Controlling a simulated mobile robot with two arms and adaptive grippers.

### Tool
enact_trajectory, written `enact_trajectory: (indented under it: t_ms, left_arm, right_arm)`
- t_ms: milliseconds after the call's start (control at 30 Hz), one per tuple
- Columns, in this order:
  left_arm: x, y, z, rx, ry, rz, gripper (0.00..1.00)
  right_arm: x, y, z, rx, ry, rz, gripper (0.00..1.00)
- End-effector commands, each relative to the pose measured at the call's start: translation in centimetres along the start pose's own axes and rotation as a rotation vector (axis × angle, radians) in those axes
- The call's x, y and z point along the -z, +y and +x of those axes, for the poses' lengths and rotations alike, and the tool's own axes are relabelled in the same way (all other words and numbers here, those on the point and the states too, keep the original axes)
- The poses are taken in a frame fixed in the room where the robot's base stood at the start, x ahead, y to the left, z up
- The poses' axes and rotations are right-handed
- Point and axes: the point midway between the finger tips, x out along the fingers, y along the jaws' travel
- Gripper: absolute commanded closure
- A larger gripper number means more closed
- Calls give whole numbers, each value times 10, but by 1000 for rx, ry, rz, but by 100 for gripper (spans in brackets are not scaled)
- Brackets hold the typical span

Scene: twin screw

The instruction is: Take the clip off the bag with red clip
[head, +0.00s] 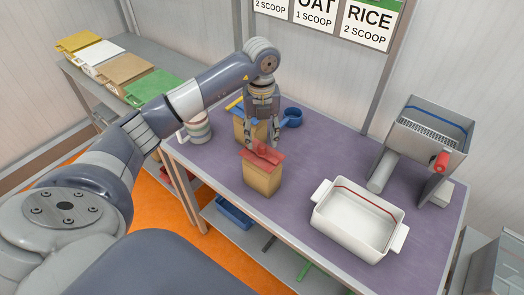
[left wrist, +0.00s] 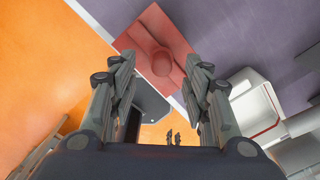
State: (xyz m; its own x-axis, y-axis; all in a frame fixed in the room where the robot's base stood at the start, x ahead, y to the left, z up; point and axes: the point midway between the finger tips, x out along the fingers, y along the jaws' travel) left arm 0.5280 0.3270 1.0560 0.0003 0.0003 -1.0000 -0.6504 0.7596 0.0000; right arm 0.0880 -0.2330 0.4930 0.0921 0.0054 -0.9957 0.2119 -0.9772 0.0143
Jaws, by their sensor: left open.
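The tan bag (head: 261,181) stands upright near the front edge of the purple table (head: 315,160). A red clip (head: 268,156) with a raised grip sits across its top. In the left wrist view the red clip (left wrist: 158,28) is straight ahead, between and beyond the fingertips. My left gripper (head: 262,143) points down just above the clip, open and empty. In the left wrist view its fingers (left wrist: 160,65) are spread on either side of the clip's round knob; whether they touch it cannot be told. My right gripper is not in view.
Another bag (head: 239,127) with a yellow and blue top stands close behind the gripper. A blue cup (head: 292,117) and pale container (head: 196,127) are nearby. A white dish (head: 365,213) and a metal dispenser (head: 418,140) with a red knob are to the right.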

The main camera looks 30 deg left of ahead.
Motion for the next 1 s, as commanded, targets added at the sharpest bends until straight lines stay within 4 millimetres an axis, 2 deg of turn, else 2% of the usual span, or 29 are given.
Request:
enact_trajectory:
  t_ms: [100,300,567,633,767,800,1000]
  left_arm:
    - [2,-1,12,-3,5,0,56]
    - [2,-1,38,-2,3,1,56]
    - [1,-2,43,0,0,2,56]
    - [1,-2,43,0,0,2,67]
    - [1,-2,43,0,0,1,96]
    - [1,-2,43,0,0,1,100]
    - [1,-2,43,0,0,1,100]
  right_arm:
    - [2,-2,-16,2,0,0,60]
    - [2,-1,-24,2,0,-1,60]
    - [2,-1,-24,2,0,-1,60]
    - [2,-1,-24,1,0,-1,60]
    - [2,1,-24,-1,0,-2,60]
    - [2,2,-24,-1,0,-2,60]
    - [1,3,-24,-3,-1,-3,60]
